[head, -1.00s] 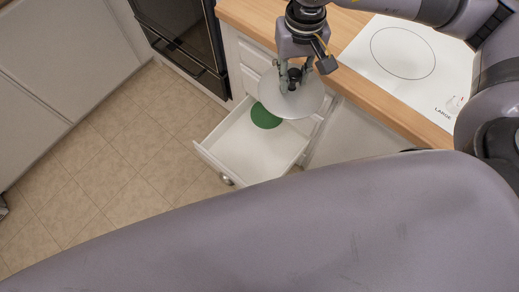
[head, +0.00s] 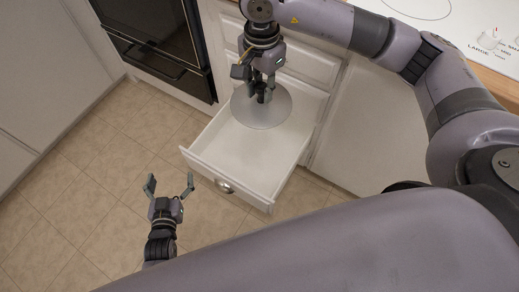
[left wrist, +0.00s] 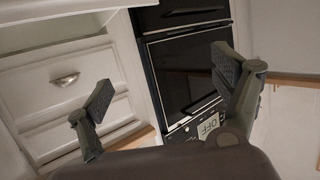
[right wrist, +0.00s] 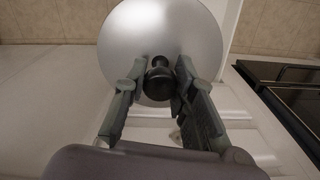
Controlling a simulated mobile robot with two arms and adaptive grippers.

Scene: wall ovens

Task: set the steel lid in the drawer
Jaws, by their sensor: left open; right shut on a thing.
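The steel lid (head: 284,113) is a round grey disc with a black knob, over the back part of the open white drawer (head: 230,160). My right gripper (head: 263,90) is shut on the lid's knob from above. In the right wrist view, the fingers (right wrist: 160,72) close around the black knob, with the lid (right wrist: 160,25) beyond. I cannot tell whether the lid touches the drawer bottom. My left gripper (head: 168,183) is open and empty over the floor, left of the drawer front; its spread fingers show in the left wrist view (left wrist: 165,85).
A black wall oven (head: 160,45) stands left of the drawer. The counter with a white cooktop (head: 470,25) is at the upper right. A closed white cabinet door (head: 365,125) is right of the drawer. The tiled floor (head: 90,170) is clear.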

